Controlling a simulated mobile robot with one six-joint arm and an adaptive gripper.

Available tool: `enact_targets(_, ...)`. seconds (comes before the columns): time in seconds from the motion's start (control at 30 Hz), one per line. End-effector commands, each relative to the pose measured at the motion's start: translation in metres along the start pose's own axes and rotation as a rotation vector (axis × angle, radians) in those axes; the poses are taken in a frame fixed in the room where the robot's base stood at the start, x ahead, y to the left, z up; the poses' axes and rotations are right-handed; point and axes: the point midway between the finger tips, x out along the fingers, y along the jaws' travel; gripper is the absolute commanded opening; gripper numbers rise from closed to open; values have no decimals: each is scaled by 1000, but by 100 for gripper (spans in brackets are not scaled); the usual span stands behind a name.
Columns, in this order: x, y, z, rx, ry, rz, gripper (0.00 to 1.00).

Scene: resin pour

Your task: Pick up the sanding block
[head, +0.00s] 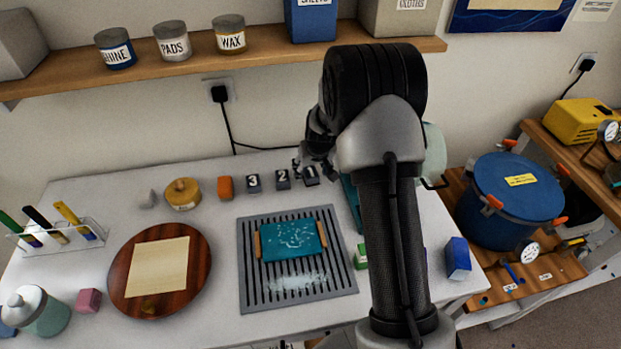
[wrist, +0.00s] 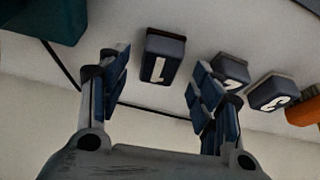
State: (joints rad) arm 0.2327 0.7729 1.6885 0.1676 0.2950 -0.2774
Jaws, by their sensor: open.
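Three dark grey blocks with white numbers stand in a row at the back of the white table: block 1 (head: 312,177), block 2 (head: 283,180) and block 3 (head: 254,183). They also show in the wrist view: block 1 (wrist: 164,57), block 2 (wrist: 232,66) and block 3 (wrist: 273,92). No label tells which is the sanding block. My gripper (head: 316,164) is open at block 1. In the wrist view, block 1 appears between the spread fingers of my gripper (wrist: 158,76), with no visible contact. My arm hides part of the table's right side.
An orange block (head: 225,187) and a yellow round container (head: 183,193) stand left of the numbered blocks. A grey slotted rack (head: 250,295) holds a teal board in front. A wooden shelf (head: 285,55) with jars runs above. A black cable hangs behind the blocks.

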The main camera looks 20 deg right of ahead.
Motion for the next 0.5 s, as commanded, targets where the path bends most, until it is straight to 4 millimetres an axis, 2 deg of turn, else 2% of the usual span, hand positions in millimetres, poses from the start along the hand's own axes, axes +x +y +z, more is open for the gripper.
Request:
enact_targets(0.03,9,0,1,1,-1,0,59)
enact_targets(0.1,14,1,0,1,1,0,59)
enact_targets(0.37,15,1,0,0,1,0,59)
enact_targets(0.5,15,1,0,0,1,0,51)
